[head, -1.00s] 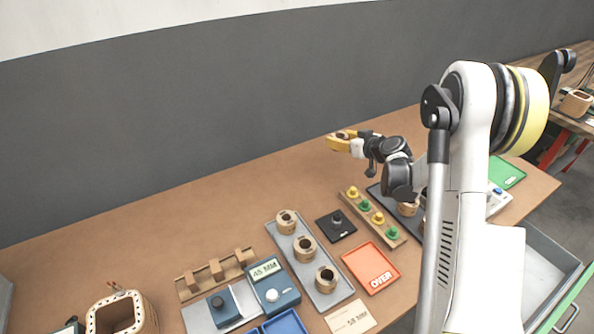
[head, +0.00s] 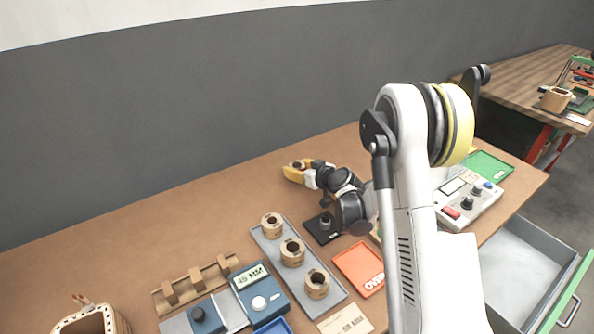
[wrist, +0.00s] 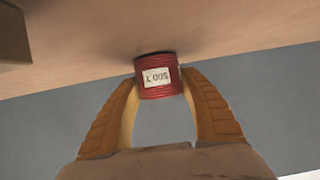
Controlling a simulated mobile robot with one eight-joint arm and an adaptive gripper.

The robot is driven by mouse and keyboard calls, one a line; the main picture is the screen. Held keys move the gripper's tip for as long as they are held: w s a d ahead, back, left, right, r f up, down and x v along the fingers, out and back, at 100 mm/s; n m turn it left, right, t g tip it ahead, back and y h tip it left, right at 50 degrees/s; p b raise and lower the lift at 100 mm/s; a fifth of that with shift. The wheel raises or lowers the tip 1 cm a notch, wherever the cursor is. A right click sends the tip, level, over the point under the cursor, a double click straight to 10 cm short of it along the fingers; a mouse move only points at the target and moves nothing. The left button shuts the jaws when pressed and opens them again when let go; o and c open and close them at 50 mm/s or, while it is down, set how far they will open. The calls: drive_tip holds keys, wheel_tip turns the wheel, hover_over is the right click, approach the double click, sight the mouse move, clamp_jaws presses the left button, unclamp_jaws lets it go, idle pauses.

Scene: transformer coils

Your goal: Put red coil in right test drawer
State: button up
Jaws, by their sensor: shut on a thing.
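The red coil (wrist: 158,78) has a white label that reads upside down in the wrist view. My gripper (wrist: 160,88) is shut on it, one yellow finger on each side. In the head view my gripper (head: 296,171) is over the back part of the brown table, behind the black pad, and the coil is mostly hidden there. Whether the coil touches anything below cannot be told. An open grey drawer (head: 534,262) with a green front and a handle stands out at the lower right, partly behind my arm. Its visible floor is empty.
A grey tray (head: 343,293) holds several tan coils. An orange OVER tray (head: 358,262), a blue 45 MM gauge (head: 262,292) and a control box (head: 470,204) stand on the table. The table's back left is clear.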

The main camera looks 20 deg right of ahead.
drive_tip(key=o, duration=1.3)
drive_tip(key=shift+f, duration=0.1)
